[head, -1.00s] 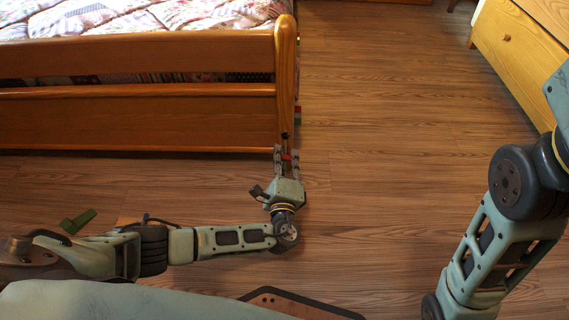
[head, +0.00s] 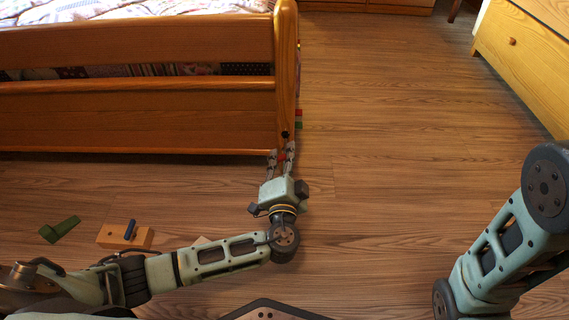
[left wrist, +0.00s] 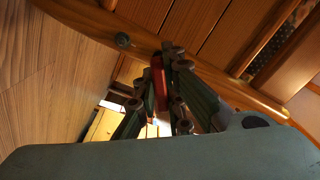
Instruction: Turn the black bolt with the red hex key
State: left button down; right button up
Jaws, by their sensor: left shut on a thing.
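The black bolt (head: 285,134) sits low on the end post of the wooden bed frame. It also shows as a dark round head in the left wrist view (left wrist: 122,40). My left gripper (head: 281,152) is just below the bolt, pointing at the post. In the left wrist view its fingers (left wrist: 166,72) are shut on the red hex key (left wrist: 158,80). The key appears to the right of the bolt there, and a gap shows between them. The key's tip is hard to make out. My right gripper is out of view.
The bed's wooden footboard (head: 130,115) fills the upper left. Small red and green pieces (head: 298,119) show beside the post. A green piece (head: 60,229) and a wooden block (head: 124,236) lie at lower left. A yellow drawer cabinet (head: 525,55) stands at upper right. The middle floor is clear.

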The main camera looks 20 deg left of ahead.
pick_arm(q)
jog(key=n+b, duration=0.3)
jog(key=b, duration=0.1)
jog(key=shift+f+n, duration=0.25)
jog(key=shift+n, duration=0.15)
jog(key=shift+r+n+b, duration=0.1)
jog(key=shift+n+b, duration=0.3)
jog(key=shift+n, duration=0.2)
jog(key=shift+r+n, duration=0.15)
jog(key=shift+n, duration=0.45)
jog(key=shift+x, duration=0.9)
dwell(0.7)
jog(key=m, duration=0.6)
jog(key=shift+m, duration=0.4)
jog(key=m, duration=0.6)
jog(key=shift+s, duration=0.2)
